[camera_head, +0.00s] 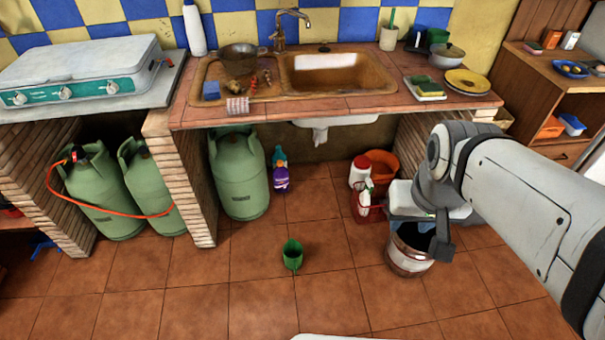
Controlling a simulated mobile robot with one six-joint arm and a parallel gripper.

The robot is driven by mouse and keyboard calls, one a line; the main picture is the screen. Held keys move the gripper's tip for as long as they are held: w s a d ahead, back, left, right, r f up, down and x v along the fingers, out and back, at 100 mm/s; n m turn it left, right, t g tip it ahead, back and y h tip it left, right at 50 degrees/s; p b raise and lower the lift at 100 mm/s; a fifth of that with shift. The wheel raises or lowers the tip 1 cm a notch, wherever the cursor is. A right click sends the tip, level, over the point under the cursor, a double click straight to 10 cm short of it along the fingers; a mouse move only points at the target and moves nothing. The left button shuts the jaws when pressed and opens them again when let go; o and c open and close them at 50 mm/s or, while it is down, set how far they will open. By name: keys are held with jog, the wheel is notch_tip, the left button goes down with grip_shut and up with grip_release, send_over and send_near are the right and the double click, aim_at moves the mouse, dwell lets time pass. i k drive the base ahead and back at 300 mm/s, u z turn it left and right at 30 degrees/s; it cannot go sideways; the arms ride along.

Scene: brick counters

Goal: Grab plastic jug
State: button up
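A small green jug-like container (292,255) stands upright on the tiled floor in front of the counter, open at the top. I cannot tell for sure which of these is the plastic jug. My gripper (441,248) hangs at the right, in front of or over a metal bucket (408,262), apart from both containers. Its fingers are dark and seen from behind, so their opening is unclear.
Green gas cylinders (240,180) stand under the brick counter (330,106), with a purple bottle (281,180) beside them. An orange bucket (382,167) is under the right side. A wooden shelf (540,85) stands at right. The floor around the green container is clear.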

aim_at(292, 251)
jog(key=u, duration=0.05)
jog(key=i, duration=1)
jog(key=z, duration=0.1)
